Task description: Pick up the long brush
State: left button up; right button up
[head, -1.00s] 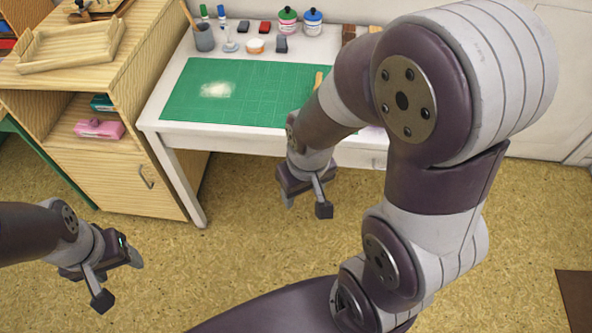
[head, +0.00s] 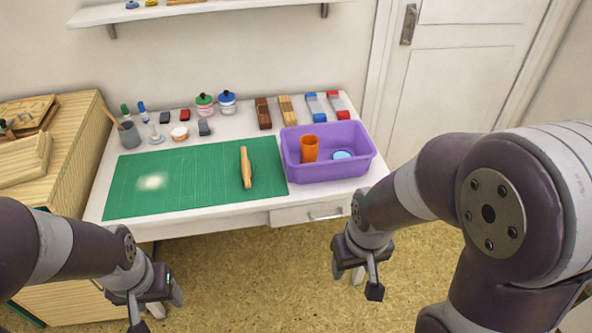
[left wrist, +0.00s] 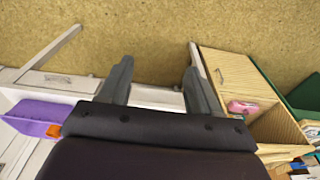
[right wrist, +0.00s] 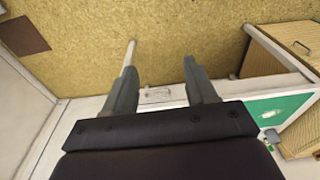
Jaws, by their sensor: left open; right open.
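The long brush (head: 246,168), a long narrow wooden piece, lies on the right part of the green cutting mat (head: 210,190) in the head view. It points roughly from the back to the front of the table. My left gripper (head: 157,308) is open and empty, in front of the table and below its top. My right gripper (head: 357,279) is open and empty, in front of the drawer side. Both are well apart from the brush.
A purple bin (head: 330,178) with an orange cup (head: 309,148) stands right of the mat. Ink bottles (head: 227,103), stamps, a grey cup (head: 129,135) and several blocks line the table's back. A wooden cabinet (head: 60,180) stands at the left. The mat's middle is clear.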

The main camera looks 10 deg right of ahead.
aim_at(247, 175)
jog(key=i+l+u, duration=0.1)
jog(key=i+u, duration=0.25)
jog(key=i+l+u, duration=0.2)
jog(key=i+u, duration=0.15)
jog(key=i, duration=0.2)
jog(key=i+l+u, duration=0.35)
jog(key=i, duration=0.05)
